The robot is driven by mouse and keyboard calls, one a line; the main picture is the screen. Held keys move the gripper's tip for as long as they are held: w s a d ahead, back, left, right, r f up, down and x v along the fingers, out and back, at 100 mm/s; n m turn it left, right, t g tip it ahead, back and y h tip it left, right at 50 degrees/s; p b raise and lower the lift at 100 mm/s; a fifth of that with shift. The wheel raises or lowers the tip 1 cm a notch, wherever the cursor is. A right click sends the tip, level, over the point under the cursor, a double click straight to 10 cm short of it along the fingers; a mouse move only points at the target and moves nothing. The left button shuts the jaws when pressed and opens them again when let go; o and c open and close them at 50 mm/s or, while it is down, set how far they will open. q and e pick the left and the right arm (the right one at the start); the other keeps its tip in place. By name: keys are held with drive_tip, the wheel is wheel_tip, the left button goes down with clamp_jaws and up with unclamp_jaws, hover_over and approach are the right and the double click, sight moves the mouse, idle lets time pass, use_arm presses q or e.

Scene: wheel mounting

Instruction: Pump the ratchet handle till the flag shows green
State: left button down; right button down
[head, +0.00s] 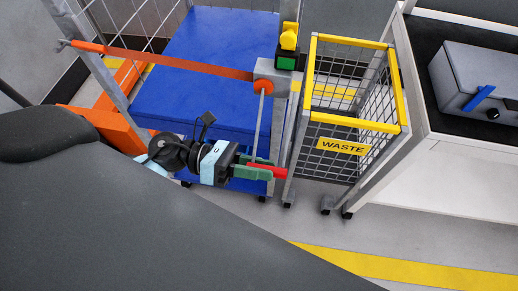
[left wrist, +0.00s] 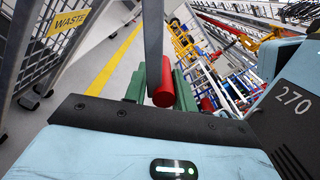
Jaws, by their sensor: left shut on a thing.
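The ratchet (head: 272,76) is a grey box on an upright post, with an orange hub. Its thin metal handle (head: 259,125) hangs down and ends in a red grip (head: 280,172). My left gripper (head: 262,172) has green fingers and is shut on the red grip. In the left wrist view the red grip (left wrist: 161,88) sits between the green fingers, with the flat metal bar running up from it. A green patch (head: 286,63) in a dark housing shows above the ratchet, under a yellow part (head: 289,37); it looks like the flag. My right gripper is not in view.
An orange strap (head: 165,61) runs from the left post to the ratchet, across a blue load (head: 215,45). A wire waste bin (head: 350,125) with yellow rim stands close right of the handle. A bench (head: 470,155) with a grey case (head: 478,85) is further right.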

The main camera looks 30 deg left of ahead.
use_arm(q)
drive_tip(key=shift+s+d+r+n+p, duration=0.1)
drive_tip(key=shift+s+r+n+p, duration=0.2)
drive_tip(key=shift+r+p, duration=0.25)
drive_tip(key=shift+s+d+r+n+p, duration=0.1)
drive_tip(key=shift+s+r+n+p, duration=0.25)
drive_tip(key=shift+r+n+p, duration=0.35)
drive_tip(key=shift+s+r+p, duration=0.1)
drive_tip(key=shift+p, duration=0.2)
drive_tip(key=c, duration=1.3)
unclamp_jaws()
